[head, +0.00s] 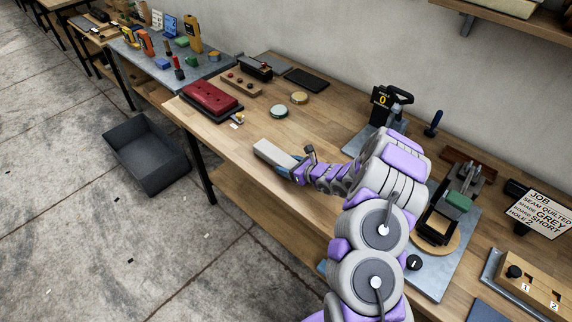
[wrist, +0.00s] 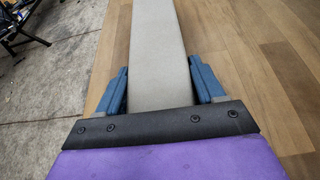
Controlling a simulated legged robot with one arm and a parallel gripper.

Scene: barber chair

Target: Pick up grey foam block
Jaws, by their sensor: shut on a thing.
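The grey foam block (head: 274,153) is a long pale grey bar at the front edge of the wooden bench, in the middle of the head view. In the wrist view the block (wrist: 158,50) runs straight away from me between the two blue fingers. My gripper (head: 288,168) is shut on its near end; the fingers (wrist: 160,90) lie on both sides of it. The fingertips are partly hidden in the head view by my wrist. I cannot tell whether the block rests on the bench or is slightly above it.
The wooden bench (head: 325,120) has bare room behind the block. A dark bin (head: 146,153) sits on the floor. A clamp device (head: 460,200) and a job sign (head: 540,213) are at right.

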